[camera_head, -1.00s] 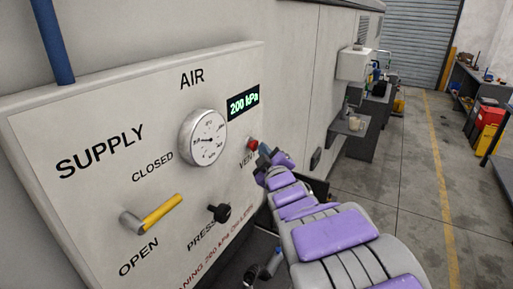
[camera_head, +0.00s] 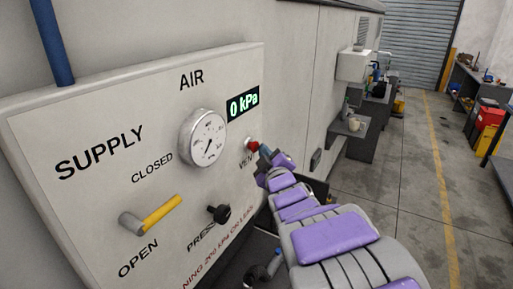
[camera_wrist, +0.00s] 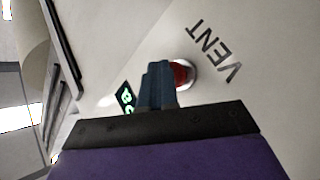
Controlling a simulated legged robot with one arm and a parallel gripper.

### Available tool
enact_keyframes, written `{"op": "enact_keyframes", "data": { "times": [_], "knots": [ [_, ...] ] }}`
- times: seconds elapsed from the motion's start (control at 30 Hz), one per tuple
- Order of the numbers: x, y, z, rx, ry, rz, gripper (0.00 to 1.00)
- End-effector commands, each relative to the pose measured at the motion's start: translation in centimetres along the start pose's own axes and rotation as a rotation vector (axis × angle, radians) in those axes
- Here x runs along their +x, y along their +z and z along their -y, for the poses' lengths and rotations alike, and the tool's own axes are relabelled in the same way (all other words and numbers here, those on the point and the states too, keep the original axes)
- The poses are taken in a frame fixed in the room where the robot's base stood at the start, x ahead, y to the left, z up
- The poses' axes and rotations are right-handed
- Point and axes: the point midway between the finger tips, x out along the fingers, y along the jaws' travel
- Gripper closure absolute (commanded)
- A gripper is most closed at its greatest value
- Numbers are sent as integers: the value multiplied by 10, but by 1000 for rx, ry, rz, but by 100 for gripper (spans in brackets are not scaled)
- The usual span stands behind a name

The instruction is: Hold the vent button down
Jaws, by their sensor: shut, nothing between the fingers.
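The red vent button (camera_head: 252,143) is at the right side of the air panel (camera_head: 100,115), above the word VENT. In the wrist view the red button (camera_wrist: 182,74) shows in a pale ring, partly hidden behind my fingers. My gripper (camera_head: 264,150) is shut and empty, its blue-grey fingertips (camera_wrist: 158,72) at the button; they look to be touching it, though how far it is pressed is hidden. The green display (camera_head: 243,103) reads 0 kPa. The round gauge (camera_head: 208,137) has its needle pointing down and left.
The yellow supply lever (camera_head: 162,214) sits between CLOSED and OPEN lettering, nearer OPEN. A black pressure knob (camera_head: 221,213) is below the gauge. A white wall box (camera_head: 357,64) and benches stand farther right. The floor (camera_head: 390,200) at right is clear.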

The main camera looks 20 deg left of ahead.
Motion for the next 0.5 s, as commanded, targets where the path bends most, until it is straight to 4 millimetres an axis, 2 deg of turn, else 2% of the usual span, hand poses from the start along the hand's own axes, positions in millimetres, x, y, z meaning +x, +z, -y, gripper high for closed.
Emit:
{"op": "enact_keyframes", "data": {
  "times": [0.2,0.5],
  "knots": [
    [-8,6,-6,0,0,3,100],
    [-9,7,-6,1,0,1,100]
  ]
}}
